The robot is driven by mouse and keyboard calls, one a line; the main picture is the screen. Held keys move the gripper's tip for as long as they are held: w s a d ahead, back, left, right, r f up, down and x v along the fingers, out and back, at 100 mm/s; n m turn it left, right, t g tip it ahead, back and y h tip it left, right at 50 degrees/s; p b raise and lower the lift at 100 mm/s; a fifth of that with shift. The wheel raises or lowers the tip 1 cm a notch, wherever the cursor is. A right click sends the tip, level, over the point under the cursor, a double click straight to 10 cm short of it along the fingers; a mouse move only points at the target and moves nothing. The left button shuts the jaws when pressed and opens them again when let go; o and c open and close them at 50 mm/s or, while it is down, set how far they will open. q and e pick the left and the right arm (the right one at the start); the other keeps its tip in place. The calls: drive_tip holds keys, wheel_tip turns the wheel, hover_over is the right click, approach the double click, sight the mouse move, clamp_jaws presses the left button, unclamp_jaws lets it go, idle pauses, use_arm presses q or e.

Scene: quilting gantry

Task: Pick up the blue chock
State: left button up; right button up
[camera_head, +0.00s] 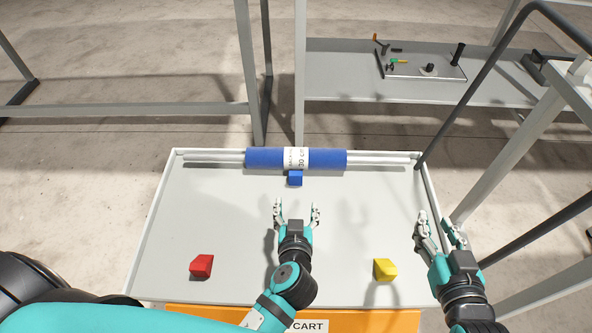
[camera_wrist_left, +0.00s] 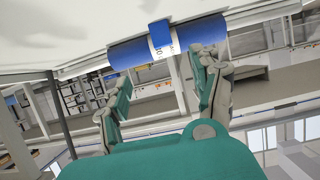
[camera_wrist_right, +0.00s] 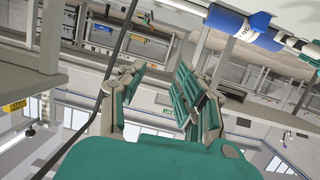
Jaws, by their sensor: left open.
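The blue chock (camera_head: 295,178) is a small block on the cart top, just in front of the blue roll (camera_head: 262,158) and close against it. In the left wrist view the chock (camera_wrist_left: 160,34) shows in front of the roll (camera_wrist_left: 128,54), between and beyond my fingers. My left gripper (camera_head: 297,207) is open and empty, its fingers pointing at the chock from the near side, a short gap away. My right gripper (camera_head: 438,228) is at the cart's right edge, away from the chock. Its fingers look apart with nothing between them, also in the right wrist view (camera_wrist_right: 155,85).
A red block (camera_head: 201,266) lies at the cart's near left and a yellow block (camera_head: 385,269) at its near right. The cart top (camera_head: 200,215) has a low rim. A dark bent tube (camera_head: 470,95) rises at the right. A grey shelf (camera_head: 340,85) stands behind.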

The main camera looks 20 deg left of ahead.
use_arm(q)
drive_tip(key=b, duration=0.2)
approach(296, 177)
drive_tip(key=x, duration=0.4)
drive_tip(key=shift+w+d, duration=0.1)
drive_tip(key=shift+w+f, duration=0.15)
drive_tip(key=shift+w, duration=0.2)
drive_tip(key=x, duration=0.2)
drive_tip(key=b+x, duration=0.1)
drive_tip(key=x, duration=0.1)
drive_tip(key=shift+w+a+f+b, duration=0.2)
drive_tip(key=shift+a+f+b, duration=0.1)
drive_tip(key=shift+w, duration=0.15)
use_arm(e)
wheel_tip(296, 177, up, 15)
drive_tip(key=s+a+t+y, duration=0.1)
drive_tip(key=t+y, duration=0.2)
drive_tip(key=t, duration=0.7)
drive_tip(key=shift+s+a, duration=0.35)
drive_tip(key=shift+a, duration=0.05)
use_arm(q)
drive_tip(key=c, duration=1.3)
